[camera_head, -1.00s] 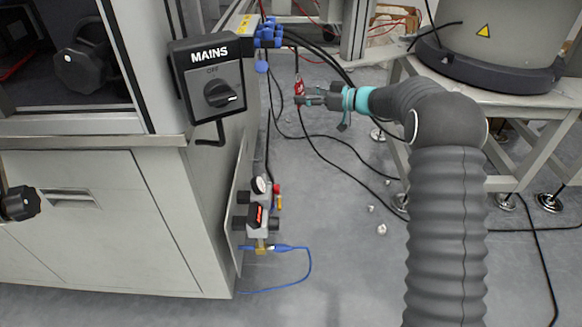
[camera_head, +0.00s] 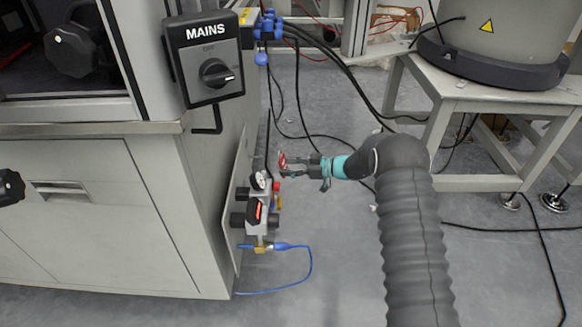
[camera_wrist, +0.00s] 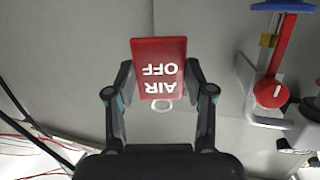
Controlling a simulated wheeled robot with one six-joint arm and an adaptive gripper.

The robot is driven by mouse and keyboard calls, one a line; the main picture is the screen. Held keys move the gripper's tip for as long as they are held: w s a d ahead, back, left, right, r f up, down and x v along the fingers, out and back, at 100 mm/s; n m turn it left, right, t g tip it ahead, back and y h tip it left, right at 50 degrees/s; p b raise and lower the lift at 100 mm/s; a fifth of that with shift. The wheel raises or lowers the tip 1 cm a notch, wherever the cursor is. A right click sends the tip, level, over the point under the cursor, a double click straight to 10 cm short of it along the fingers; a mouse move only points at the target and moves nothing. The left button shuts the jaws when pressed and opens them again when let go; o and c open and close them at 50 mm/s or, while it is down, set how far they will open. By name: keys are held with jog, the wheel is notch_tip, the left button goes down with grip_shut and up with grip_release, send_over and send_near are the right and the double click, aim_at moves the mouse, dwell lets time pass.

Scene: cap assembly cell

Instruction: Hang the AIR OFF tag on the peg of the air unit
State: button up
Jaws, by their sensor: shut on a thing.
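The red AIR OFF tag (camera_head: 283,160) is held in my gripper (camera_head: 292,166), out in the air just above and to the right of the air unit. In the wrist view the tag (camera_wrist: 158,68) sits between the two fingers, its white lettering upside down, with a pale ring at its lower edge. The air unit (camera_head: 256,214) is on the cabinet's side panel, with a round gauge (camera_head: 259,180) and a red knob (camera_head: 276,187). Part of it shows at right in the wrist view, with a red round knob (camera_wrist: 270,93). I cannot make out the peg clearly.
The MAINS switch box (camera_head: 209,60) is on the cabinet corner above, with a bent black bar below it. A blue hose (camera_head: 308,268) loops from the unit's bottom. Black cables cross the floor. A white stand (camera_head: 470,95) is at right.

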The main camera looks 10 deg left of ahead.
jog(key=s+a+p, duration=0.1)
jog(key=a+p, duration=0.1)
jog(key=a, duration=0.4)
jog(key=shift+s+a+f+p, duration=0.2)
jog(key=shift+s+a+p, duration=0.15)
jog(key=shift+a, duration=0.05)
jog(key=shift+a+f+b, duration=0.2)
jog(key=shift+f+b, duration=0.15)
jog(key=shift+b, duration=0.35)
jog(key=shift+a+f, duration=0.1)
jog(key=shift+s+a+f+b, duration=0.15)
jog(key=shift+a+b, duration=0.2)
jog(key=shift+b, duration=0.3)
jog(key=o, duration=0.9)
jog(key=shift+c, duration=0.2)
